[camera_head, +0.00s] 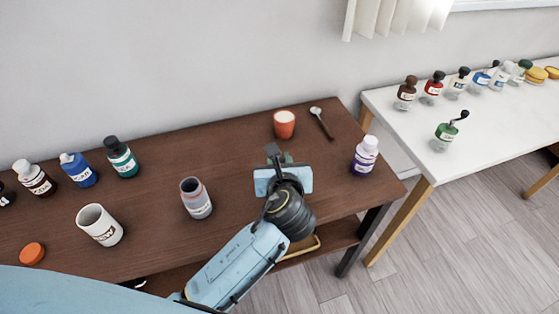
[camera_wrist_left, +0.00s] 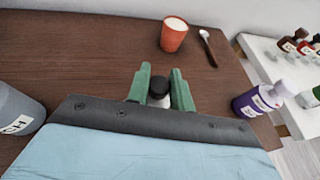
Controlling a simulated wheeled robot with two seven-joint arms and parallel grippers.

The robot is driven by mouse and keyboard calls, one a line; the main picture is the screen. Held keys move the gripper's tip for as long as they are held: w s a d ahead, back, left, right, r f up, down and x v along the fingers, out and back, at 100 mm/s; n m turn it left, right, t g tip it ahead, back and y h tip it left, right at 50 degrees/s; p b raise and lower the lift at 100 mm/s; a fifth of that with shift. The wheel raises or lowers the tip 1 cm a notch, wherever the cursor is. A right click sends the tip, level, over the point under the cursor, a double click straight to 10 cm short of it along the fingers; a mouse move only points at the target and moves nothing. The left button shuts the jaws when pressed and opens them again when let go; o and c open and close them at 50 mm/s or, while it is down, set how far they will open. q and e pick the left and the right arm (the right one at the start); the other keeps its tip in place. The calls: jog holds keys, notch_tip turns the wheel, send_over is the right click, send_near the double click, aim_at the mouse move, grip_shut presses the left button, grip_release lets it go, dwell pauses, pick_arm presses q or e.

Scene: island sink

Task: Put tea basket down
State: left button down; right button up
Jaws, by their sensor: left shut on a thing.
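My left gripper (camera_head: 280,158) is over the right part of the brown table. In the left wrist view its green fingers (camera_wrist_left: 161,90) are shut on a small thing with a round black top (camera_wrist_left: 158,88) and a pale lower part. Most of this thing is hidden by the fingers and the wrist, so I cannot tell for sure that it is the tea basket, or whether it touches the table. An orange cup (camera_head: 284,126) with pale contents stands just beyond the gripper; it also shows in the left wrist view (camera_wrist_left: 174,36). My right gripper is not in view.
A spoon (camera_head: 321,122) lies right of the cup. A purple bottle (camera_head: 364,156) stands near the table's right edge. A grey open bottle (camera_head: 195,198) and white mug (camera_head: 100,226) stand left. Several bottles are on the white table (camera_head: 490,130). Brown tabletop (camera_head: 225,145) is clear left of the cup.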

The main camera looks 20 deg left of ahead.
pick_arm(q)
jog(key=c, duration=1.2)
grip_release()
jog(key=shift+f, duration=0.1)
jog(key=shift+c, duration=0.2)
jog(key=shift+s+d+r, duration=0.1)
jog(key=shift+s+r, duration=0.1)
jog(key=shift+r, duration=0.05)
jog(key=p+v, duration=0.2)
jog(key=v, duration=0.9)
jog(key=shift+s, duration=0.25)
jog(key=shift+d+r, duration=0.1)
